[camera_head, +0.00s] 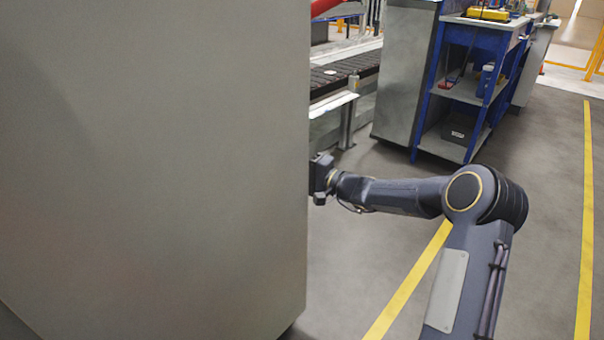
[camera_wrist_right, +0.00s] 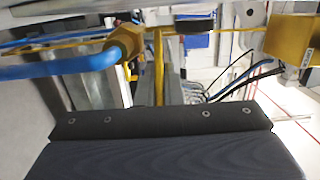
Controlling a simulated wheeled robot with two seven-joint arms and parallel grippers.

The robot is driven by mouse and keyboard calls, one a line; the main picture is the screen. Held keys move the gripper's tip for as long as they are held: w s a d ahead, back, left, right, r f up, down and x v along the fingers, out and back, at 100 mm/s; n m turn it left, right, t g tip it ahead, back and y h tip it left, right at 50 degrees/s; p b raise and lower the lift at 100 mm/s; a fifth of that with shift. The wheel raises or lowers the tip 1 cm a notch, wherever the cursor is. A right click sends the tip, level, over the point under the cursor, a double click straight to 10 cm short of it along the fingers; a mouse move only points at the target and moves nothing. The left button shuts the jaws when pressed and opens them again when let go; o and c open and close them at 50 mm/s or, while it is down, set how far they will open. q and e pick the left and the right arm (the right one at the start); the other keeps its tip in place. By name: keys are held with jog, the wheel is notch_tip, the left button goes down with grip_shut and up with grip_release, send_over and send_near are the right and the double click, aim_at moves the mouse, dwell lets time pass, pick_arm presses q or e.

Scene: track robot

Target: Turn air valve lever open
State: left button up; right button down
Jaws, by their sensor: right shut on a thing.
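My right arm reaches past the right edge of a large grey cabinet in the head view. My right gripper (camera_head: 318,180) is at that edge, its fingertips hidden behind the cabinet. In the right wrist view, a narrow yellow bar (camera_wrist_right: 158,65), which appears to be the air valve lever, stands upright beyond my dark gripper body. My right gripper (camera_wrist_right: 159,88) is shut on it. A yellow fitting (camera_wrist_right: 126,40) is just left of the bar, with a thick blue hose (camera_wrist_right: 60,67) running left from it. My left gripper is not in view.
The grey cabinet (camera_head: 150,150) fills the left of the head view. Behind are a conveyor (camera_head: 345,72) and a blue-framed shelf cart (camera_head: 465,90). Open floor with yellow lines lies right. The wrist view shows a yellow block (camera_wrist_right: 290,42) and thin hoses (camera_wrist_right: 235,82) at right.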

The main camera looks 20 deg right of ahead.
dwell(0.4)
jog(key=c, duration=1.6)
grip_release()
jog(key=shift+o, duration=0.2)
jog(key=p+v, duration=0.2)
jog(key=v, duration=0.6)
